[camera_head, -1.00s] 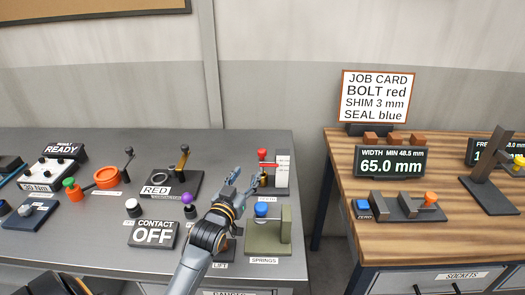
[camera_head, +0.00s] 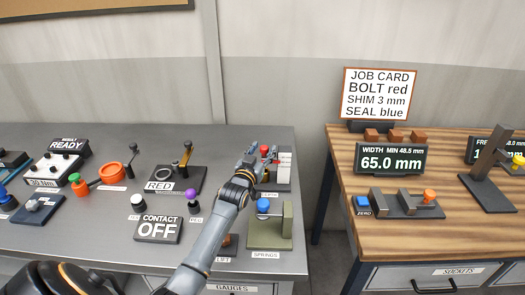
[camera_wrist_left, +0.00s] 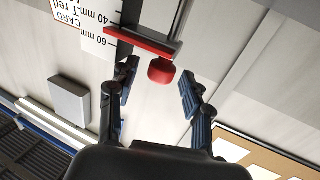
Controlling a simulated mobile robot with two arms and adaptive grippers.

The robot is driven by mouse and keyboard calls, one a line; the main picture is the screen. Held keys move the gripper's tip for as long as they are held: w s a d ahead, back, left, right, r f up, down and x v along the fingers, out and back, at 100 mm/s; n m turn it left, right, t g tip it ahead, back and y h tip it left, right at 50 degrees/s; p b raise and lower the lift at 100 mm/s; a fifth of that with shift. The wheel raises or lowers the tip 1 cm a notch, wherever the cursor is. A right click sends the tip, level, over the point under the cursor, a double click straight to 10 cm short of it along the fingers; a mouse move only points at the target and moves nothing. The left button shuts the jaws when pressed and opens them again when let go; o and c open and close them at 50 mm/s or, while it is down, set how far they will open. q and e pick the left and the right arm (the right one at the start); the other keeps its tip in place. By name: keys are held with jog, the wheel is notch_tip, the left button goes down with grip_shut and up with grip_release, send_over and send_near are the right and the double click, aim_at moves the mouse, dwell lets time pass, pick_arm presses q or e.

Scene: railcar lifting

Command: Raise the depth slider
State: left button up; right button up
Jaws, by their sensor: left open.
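The depth slider has a red knob (camera_head: 265,149) and stands at the right end of the grey bench, beside a white scale (camera_head: 285,163). In the left wrist view its red knob (camera_wrist_left: 161,71) and red pointer bar (camera_wrist_left: 138,41) show large. The pointer's end lies between the 40 mm and 60 mm marks of the scale (camera_wrist_left: 97,36). My left gripper (camera_head: 254,157) is at the slider, partly covering it in the head view. Its fingers are open (camera_wrist_left: 158,76), one on each side of the knob, with gaps visible. My right gripper is not in view.
A green springs fixture with a blue knob (camera_head: 263,205) stands close in front of the slider. A purple knob (camera_head: 192,195) and the CONTACT OFF display (camera_head: 158,229) are to the left. A gap separates the wooden table (camera_head: 340,160) at right.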

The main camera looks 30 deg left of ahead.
pick_arm(q)
jog(key=c, duration=0.3)
grip_shut()
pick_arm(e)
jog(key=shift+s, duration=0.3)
pick_arm(q)
jog(key=shift+r, duration=0.15)
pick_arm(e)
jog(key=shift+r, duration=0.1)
pick_arm(q)
notch_tip(320, 180, up, 2)
jog(key=shift+r+p, duration=0.1)
jog(key=shift+p, duration=1)
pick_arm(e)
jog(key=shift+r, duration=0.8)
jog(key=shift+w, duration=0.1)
